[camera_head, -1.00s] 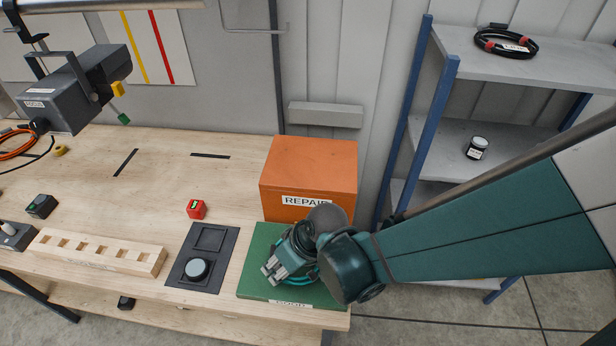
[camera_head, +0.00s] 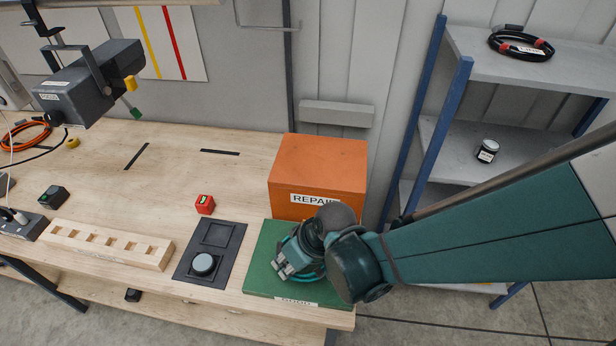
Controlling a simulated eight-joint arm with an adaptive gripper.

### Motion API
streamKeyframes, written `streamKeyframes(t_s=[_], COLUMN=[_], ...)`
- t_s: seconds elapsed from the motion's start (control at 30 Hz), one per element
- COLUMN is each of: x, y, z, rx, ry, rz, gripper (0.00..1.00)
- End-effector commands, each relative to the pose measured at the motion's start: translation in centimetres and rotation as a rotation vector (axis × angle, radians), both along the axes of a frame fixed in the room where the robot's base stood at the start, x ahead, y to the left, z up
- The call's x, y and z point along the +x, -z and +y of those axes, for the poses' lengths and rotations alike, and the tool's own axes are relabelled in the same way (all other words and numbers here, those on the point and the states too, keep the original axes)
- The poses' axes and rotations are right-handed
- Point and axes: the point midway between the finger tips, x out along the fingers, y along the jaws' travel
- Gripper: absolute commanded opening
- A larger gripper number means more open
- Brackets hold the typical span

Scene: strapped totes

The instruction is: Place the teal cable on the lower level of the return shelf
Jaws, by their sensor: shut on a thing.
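The teal cable (camera_head: 322,278) shows only as a thin teal edge beside my gripper, over the green board (camera_head: 262,275); most of it is hidden by my gripper and wrist. My gripper (camera_head: 281,269) is low over the green board and shut on the teal cable. I cannot tell whether the cable still touches the board. The shelf with blue posts (camera_head: 447,115) stands at the right. Its upper level holds a coiled black cable with red ties (camera_head: 521,46). A lower level (camera_head: 450,150) holds a small dark jar (camera_head: 487,150). My arm covers part of the shelf.
An orange REPAIR box (camera_head: 318,165) stands just behind the green board. A dark clamped device (camera_head: 92,82) overhangs the bench.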

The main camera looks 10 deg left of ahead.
Motion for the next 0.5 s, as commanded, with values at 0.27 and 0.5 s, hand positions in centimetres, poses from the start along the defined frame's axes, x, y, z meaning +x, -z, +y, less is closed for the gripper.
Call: streamKeyframes(t_s=[0.27,0.5], x=[0.0,0.0], y=[-1.0,-2.9], z=[0.0,0.0], rx=[0.000,0.000], ry=[0.000,0.000], rz=[0.000,0.000], gripper=[0.00,0.00])
